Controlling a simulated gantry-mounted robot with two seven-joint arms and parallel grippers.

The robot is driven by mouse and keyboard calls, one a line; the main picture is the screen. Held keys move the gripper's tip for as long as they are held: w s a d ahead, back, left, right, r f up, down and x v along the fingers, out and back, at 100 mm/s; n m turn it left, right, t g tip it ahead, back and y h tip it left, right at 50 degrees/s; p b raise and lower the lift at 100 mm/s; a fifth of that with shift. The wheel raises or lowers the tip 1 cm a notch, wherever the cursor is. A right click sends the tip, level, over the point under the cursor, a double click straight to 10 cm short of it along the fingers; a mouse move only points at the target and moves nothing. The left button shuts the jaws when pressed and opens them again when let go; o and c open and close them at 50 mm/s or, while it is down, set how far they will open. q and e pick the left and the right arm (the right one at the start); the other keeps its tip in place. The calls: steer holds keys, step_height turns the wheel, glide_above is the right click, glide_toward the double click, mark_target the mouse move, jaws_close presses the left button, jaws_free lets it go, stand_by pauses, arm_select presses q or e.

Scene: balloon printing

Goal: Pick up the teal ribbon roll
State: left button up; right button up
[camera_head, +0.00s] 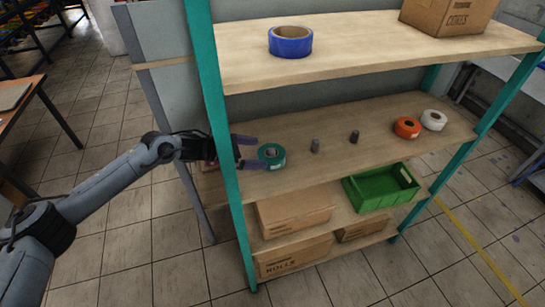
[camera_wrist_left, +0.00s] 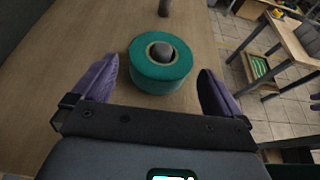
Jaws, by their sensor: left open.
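The teal ribbon roll (camera_head: 272,155) lies flat on the middle shelf, near its left end, around a short grey peg. It also shows in the left wrist view (camera_wrist_left: 160,66), with the peg's rounded top (camera_wrist_left: 161,52) in its hole. My left gripper (camera_head: 256,153) reaches in past the teal upright from the left. Its purple fingers are open on either side of the roll; in the left wrist view (camera_wrist_left: 160,92) the roll sits between and just beyond the fingertips, apart from both. My right gripper is not in view.
Two bare pegs (camera_head: 315,146) (camera_head: 354,137) stand right of the roll. Orange (camera_head: 407,128) and white (camera_head: 433,120) rolls lie farther right. A blue roll (camera_head: 290,42) is on the upper shelf. The teal upright (camera_head: 222,140) stands close beside my left wrist. A green crate (camera_head: 381,190) sits below.

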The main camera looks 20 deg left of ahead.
mark_target(269, 154)
arm_select(q)
steer(key=shift+x, duration=2.75)
steer(key=shift+f, duration=0.1)
steer(key=shift+s, duration=0.1)
steer(key=c, duration=0.8)
